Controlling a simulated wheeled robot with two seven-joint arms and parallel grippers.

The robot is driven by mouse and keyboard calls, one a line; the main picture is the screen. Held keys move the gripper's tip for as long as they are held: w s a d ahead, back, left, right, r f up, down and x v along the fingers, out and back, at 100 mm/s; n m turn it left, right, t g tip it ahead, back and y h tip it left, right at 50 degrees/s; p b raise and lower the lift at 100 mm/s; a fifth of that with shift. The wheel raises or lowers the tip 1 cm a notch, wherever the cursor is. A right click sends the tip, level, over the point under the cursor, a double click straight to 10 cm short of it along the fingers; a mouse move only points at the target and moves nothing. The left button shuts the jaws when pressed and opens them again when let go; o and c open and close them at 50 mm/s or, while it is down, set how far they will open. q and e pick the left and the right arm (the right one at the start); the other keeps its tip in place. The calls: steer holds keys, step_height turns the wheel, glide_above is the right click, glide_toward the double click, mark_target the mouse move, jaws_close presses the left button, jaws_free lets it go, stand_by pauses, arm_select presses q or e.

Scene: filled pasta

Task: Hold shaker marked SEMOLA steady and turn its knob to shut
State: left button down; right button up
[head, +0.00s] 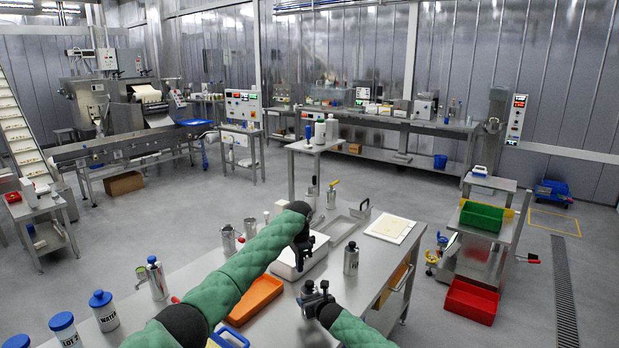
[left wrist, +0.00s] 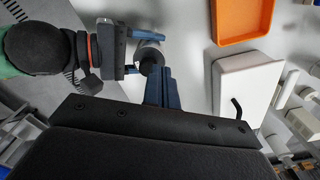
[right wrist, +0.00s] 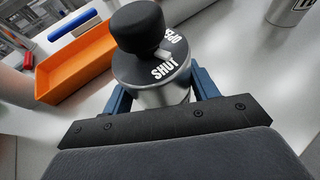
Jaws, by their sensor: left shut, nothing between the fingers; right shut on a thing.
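The held shaker (right wrist: 160,92) is a metal can with a black knob (right wrist: 139,27) on a dark lid lettered SHUT and OPEN. A small pointer on the knob's side faces the lettering, around between the two words. My right gripper (head: 317,291) is shut around the can below the lid; the shaker looks upright on the table. Its name label is out of sight. My left gripper (head: 303,247) is shut and empty. In the left wrist view its fingertips (left wrist: 161,70) overlap the edge of the shaker (left wrist: 149,53); they do not show in the right wrist view.
An orange tray (head: 255,301) and a white tub (head: 290,270) are close by. Another lettered can (head: 351,259) stands to the right. Blue-lidded jars (head: 102,309) stand at the front left. A cream board (head: 392,228) lies at the far right of the table.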

arm_select(q)
steer(key=n, duration=0.6)
glide_above(304, 293)
steer(key=shift+s+d+f, duration=0.1)
steer(key=shift+s+f, duration=0.05)
steer(key=shift+f, duration=0.85)
steer(key=shift+s+d+f, duration=0.1)
steer(key=shift+f, duration=0.95)
steer(key=shift+s+d+f, duration=0.1)
steer(key=shift+s+f, duration=0.05)
steer(key=shift+f, duration=0.85)
steer(key=shift+w, duration=0.2)
steer(key=shift+w+a, duration=0.3)
steer(key=shift+s, duration=0.1)
